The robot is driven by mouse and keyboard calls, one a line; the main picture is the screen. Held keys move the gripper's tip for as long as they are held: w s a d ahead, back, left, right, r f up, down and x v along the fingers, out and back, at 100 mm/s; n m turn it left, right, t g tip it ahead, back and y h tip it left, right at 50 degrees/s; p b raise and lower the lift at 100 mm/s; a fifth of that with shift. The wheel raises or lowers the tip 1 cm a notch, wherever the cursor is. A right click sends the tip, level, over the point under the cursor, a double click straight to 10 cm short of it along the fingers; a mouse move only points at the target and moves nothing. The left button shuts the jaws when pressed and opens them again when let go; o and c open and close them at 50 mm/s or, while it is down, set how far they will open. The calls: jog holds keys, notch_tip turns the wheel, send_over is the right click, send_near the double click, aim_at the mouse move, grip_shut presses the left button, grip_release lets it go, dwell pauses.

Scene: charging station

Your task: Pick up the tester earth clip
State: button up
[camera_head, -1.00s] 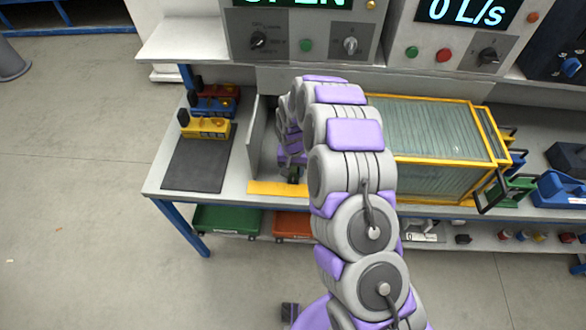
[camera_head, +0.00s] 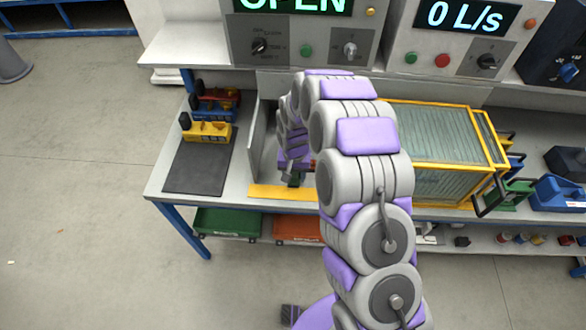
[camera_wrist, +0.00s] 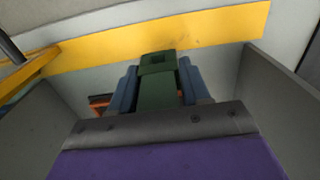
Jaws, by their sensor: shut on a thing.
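The earth clip (camera_wrist: 157,92) appears in the wrist view as a dark green block with a squared top. My gripper (camera_wrist: 157,72) has a blue-grey finger on each side of it and is shut on it. In the head view, my gripper (camera_head: 296,158) is low in the grey-walled bay, and a small green part of the clip (camera_head: 293,181) shows below it. My arm covers much of the bay. I cannot tell whether the clip touches the bay floor.
A grey upright panel (camera_head: 254,137) stands left of the gripper. A yellow strip (camera_head: 284,192) runs along the bay's front edge. A yellow-framed glass case (camera_head: 449,135) stands to the right.

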jog(key=s+d+r+p, duration=0.1)
jog(key=s+r+p, duration=0.1)
jog(key=s, duration=1.1)
jog(key=shift+d+r, duration=0.2)
jog(key=shift+r, duration=0.2)
jog(key=shift+w, duration=0.1)
